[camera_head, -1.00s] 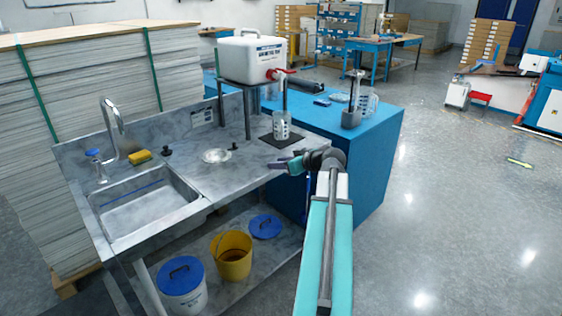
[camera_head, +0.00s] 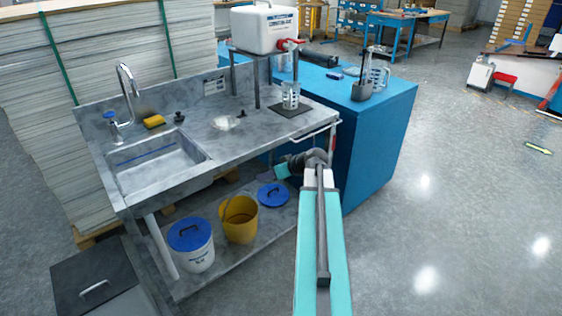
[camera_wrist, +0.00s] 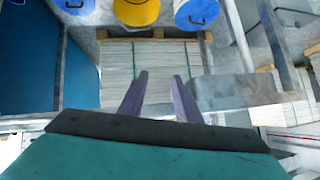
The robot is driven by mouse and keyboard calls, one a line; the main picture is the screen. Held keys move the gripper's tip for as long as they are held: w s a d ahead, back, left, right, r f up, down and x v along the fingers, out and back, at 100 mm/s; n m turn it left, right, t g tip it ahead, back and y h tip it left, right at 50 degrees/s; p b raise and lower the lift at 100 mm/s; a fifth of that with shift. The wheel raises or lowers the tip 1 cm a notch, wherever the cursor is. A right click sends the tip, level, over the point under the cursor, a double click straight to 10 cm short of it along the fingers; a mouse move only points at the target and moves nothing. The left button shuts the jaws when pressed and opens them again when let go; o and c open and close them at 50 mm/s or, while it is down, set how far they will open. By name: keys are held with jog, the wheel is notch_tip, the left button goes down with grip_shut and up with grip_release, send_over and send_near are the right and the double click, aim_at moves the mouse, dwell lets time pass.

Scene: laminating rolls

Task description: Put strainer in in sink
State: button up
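The strainer (camera_head: 227,122) looks like a small shiny round dish lying on the grey counter, right of the sink. The sink (camera_head: 160,166) is a rectangular basin in the left part of the counter and looks empty. My gripper (camera_head: 284,171) is in front of the counter's right part, below its top and apart from the strainer. In the wrist view my gripper (camera_wrist: 158,82) has its two fingers spread with nothing between them. The strainer does not show in the wrist view.
A faucet (camera_head: 127,90), a yellow sponge (camera_head: 154,121) and a dark stopper (camera_head: 179,117) are around the sink. A beaker (camera_head: 290,96) stands on a dark mat. A white rail (camera_head: 318,133) edges the counter's right end. Buckets (camera_head: 240,222) stand on the lower shelf.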

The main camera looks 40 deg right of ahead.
jog(key=s+a+f+g+y, duration=0.1)
jog(key=s+a+f+g, duration=0.25)
jog(key=a+f, duration=1)
jog(key=s+a+f+g+y, duration=0.1)
jog(key=s+a+f+g, duration=0.25)
jog(key=a+f, duration=1)
jog(key=s+a+f+g+h, duration=0.1)
jog(key=s+a+f+g, duration=0.2)
jog(key=s, duration=0.5)
jog(key=s+a+f+g+h, duration=0.1)
jog(key=s+a+f+g, duration=0.1)
jog(key=s+a+f, duration=0.4)
jog(key=s+a+f+n+g+h, duration=0.1)
jog(key=s+a+f+g, duration=0.2)
jog(key=s, duration=0.9)
notch_tip(320, 180, down, 2)
jog(key=shift+a+f+g+h, duration=0.1)
jog(key=shift+a+g+h, duration=0.25)
jog(key=shift+a, duration=0.8)
jog(key=shift+o, duration=0.2)
jog(key=shift+a, duration=0.15)
